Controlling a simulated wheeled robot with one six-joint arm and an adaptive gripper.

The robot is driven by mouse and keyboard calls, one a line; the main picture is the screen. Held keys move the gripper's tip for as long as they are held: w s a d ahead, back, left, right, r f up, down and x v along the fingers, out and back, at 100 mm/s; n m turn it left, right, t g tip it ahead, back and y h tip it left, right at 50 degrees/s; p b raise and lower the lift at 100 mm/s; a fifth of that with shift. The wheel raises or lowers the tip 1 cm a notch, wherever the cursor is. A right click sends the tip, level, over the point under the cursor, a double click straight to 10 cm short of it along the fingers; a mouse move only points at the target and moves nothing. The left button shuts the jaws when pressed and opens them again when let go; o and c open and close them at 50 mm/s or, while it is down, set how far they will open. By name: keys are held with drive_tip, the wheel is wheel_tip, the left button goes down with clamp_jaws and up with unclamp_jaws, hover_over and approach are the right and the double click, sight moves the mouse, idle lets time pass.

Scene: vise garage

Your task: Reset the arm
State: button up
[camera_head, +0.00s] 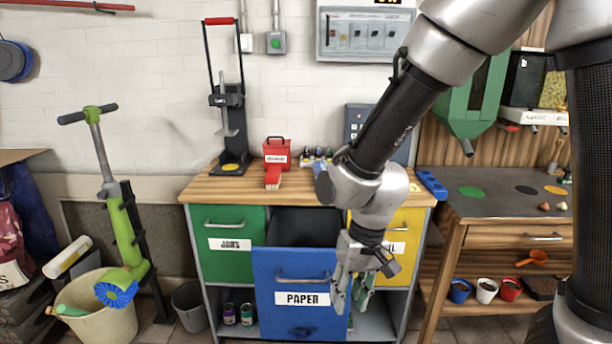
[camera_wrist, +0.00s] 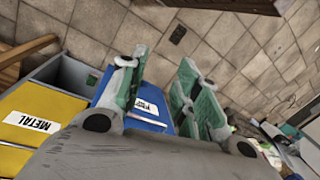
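My arm reaches down from the upper right in the head view. My gripper (camera_head: 352,292) points down in front of the cabinet, beside the right side of the pulled-out blue PAPER drawer (camera_head: 300,322). In the wrist view my gripper (camera_wrist: 163,72) has its two green-padded fingers spread apart, with nothing between them but the floor and part of the blue drawer (camera_wrist: 112,92). Whether a finger touches the drawer is not clear. The drawer's visible interior is dark, and my arm partly hides the yellow METAL drawer (camera_wrist: 55,100).
The green drawer (camera_head: 228,262) is closed. A wooden cabinet top (camera_head: 215,190) holds a press (camera_head: 232,130), a red box (camera_head: 277,153) and small items. A workbench (camera_head: 490,205) stands right. A bucket (camera_head: 95,318) and a green scooter-like device (camera_head: 125,235) stand left. Open floor shows below the gripper.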

drive_tip(key=s+d+r+m+t+h, duration=0.1)
drive_tip(key=s+d+r+t, duration=0.1)
drive_tip(key=d+r, duration=0.8)
drive_tip(key=s+d+r+m+t, duration=0.2)
drive_tip(key=d+r, duration=0.9)
drive_tip(key=d, duration=0.6)
drive_tip(key=shift+s+d+t+h, duration=0.4)
drive_tip(key=shift+s+t, duration=0.2)
drive_tip(key=shift+s, duration=0.65)
